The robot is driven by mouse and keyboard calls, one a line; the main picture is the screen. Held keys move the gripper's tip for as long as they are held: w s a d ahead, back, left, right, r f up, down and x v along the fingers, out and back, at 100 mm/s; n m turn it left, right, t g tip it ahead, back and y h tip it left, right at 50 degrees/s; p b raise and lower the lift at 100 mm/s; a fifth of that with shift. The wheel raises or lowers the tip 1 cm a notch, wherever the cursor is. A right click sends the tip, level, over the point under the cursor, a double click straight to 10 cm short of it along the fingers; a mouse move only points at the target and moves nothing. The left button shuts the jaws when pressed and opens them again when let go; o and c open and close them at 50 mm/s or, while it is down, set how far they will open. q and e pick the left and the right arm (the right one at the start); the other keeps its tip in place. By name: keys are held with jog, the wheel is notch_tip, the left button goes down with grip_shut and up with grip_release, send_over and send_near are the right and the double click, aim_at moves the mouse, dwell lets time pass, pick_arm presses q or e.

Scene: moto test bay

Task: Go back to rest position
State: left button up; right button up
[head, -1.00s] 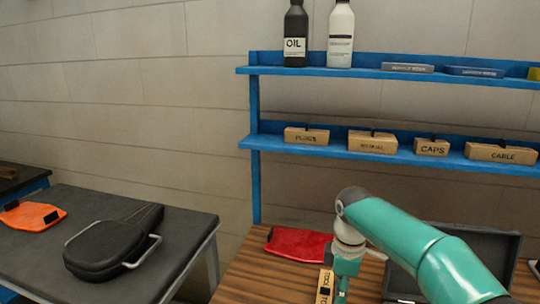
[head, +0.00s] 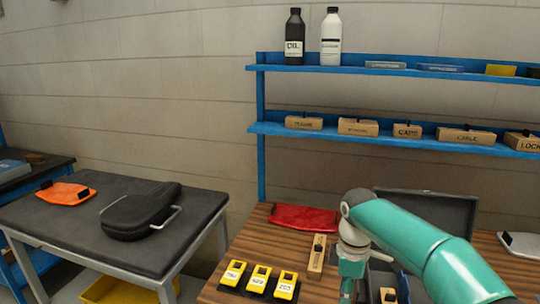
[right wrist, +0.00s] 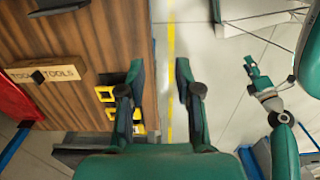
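My right arm comes in from the right in the head view, over the wooden bench (head: 262,246). Its gripper (head: 352,284) points down beside a wooden tools block (head: 317,254); its tips are cut off or hidden there. In the right wrist view my right gripper (right wrist: 160,78) is open, fingers apart, with nothing between them. It is above the bench's edge, floor showing between the fingers. A second teal gripper, my left (right wrist: 254,70), shows small at the right of that view; its finger state is unclear. It is not in the head view.
Yellow items (head: 259,278), a red pouch (head: 303,217) and an open dark case (head: 440,212) are on the bench. A blue shelf (head: 380,137) is behind. A grey-topped table (head: 75,232) at left holds a black case (head: 140,210) and an orange pouch (head: 65,194).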

jog(key=s+d+f+m+g, duration=0.1)
jog(key=s+f, duration=0.2)
jog(key=f, duration=0.4)
jog(key=s+d+f+g+y, duration=0.1)
jog(key=s+f+g, duration=0.1)
jog(key=s+f, duration=0.3)
jog(key=s+d+f+m+g, duration=0.1)
jog(key=s+f, duration=0.1)
jog(key=f, duration=0.6)
jog(key=s+a+f+m+t+y, duration=0.1)
jog(key=s+a+f+m+t, duration=0.1)
jog(key=s+f+m, duration=0.4)
jog(key=s+a+f+m+t+y, duration=0.2)
jog(key=s+a+f+m, duration=0.3)
jog(key=s, duration=0.5)
notch_tip(320, 180, down, 3)
jog(key=m, duration=0.3)
jog(key=shift+s+a+r+m+t, duration=0.2)
jog(key=shift+a+m+t, duration=0.05)
jog(key=shift+m+t, duration=0.05)
